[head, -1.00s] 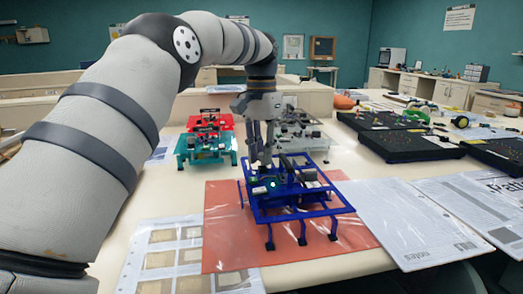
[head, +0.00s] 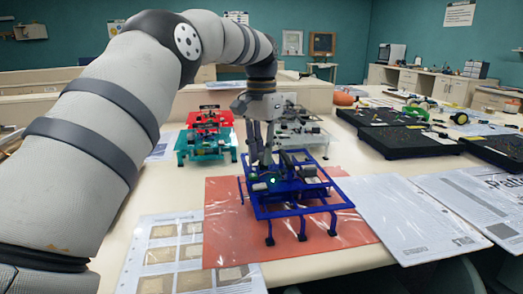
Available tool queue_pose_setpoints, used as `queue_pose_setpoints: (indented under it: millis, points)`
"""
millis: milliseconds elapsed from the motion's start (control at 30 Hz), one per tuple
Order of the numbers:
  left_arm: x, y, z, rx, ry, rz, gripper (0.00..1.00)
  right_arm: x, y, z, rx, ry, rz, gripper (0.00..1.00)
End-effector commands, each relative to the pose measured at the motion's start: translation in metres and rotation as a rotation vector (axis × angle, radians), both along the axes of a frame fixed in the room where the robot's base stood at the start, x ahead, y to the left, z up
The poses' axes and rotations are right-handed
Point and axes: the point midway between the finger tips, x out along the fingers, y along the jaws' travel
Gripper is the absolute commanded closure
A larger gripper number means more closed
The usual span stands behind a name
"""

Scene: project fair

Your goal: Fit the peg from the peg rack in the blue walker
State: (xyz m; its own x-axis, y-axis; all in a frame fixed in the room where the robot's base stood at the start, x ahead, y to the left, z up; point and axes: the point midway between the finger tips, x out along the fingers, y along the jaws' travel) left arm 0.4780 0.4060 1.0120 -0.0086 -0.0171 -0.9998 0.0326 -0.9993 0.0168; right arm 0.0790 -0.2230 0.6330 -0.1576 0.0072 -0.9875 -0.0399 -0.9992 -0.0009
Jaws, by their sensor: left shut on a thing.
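The blue walker (head: 322,207) stands on its legs on an orange mat (head: 228,238) in the middle of the table. Dark parts and a small green light (head: 273,181) show on it. My left gripper (head: 264,160) points down over the walker's back left part, its fingertips at or just above the frame. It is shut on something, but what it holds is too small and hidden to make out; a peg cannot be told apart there. The peg rack cannot be identified for certain. My right gripper is not in view.
A red and teal walker (head: 207,140) stands behind left, and a grey-white one (head: 300,128) behind the blue one. Black trays (head: 410,143) with small parts lie at the right. Printed sheets (head: 420,220) lie flat right and front left.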

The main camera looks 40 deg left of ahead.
Motion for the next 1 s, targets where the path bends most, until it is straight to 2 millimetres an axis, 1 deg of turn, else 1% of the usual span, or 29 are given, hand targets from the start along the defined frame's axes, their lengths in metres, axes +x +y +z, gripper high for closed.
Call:
queue_pose_setpoints:
  millis: [900, 933, 967, 1000]
  points:
    - [-0.0003, 0.0001, -0.006, 0.0, 0.003, 0.0, 1.0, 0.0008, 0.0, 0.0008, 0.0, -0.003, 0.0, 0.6]
    - [-0.0003, 0.0001, -0.0061, 0.0, 0.004, 0.0, 0.8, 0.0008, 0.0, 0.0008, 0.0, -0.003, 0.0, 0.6]
    - [-0.0003, 0.0001, -0.0062, 0.0, 0.004, 0.0, 0.73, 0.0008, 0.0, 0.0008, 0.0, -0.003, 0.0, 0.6]
    - [-0.0004, 0.0002, -0.0064, 0.0, 0.004, 0.0, 0.64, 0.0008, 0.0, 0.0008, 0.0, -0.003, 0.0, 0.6]
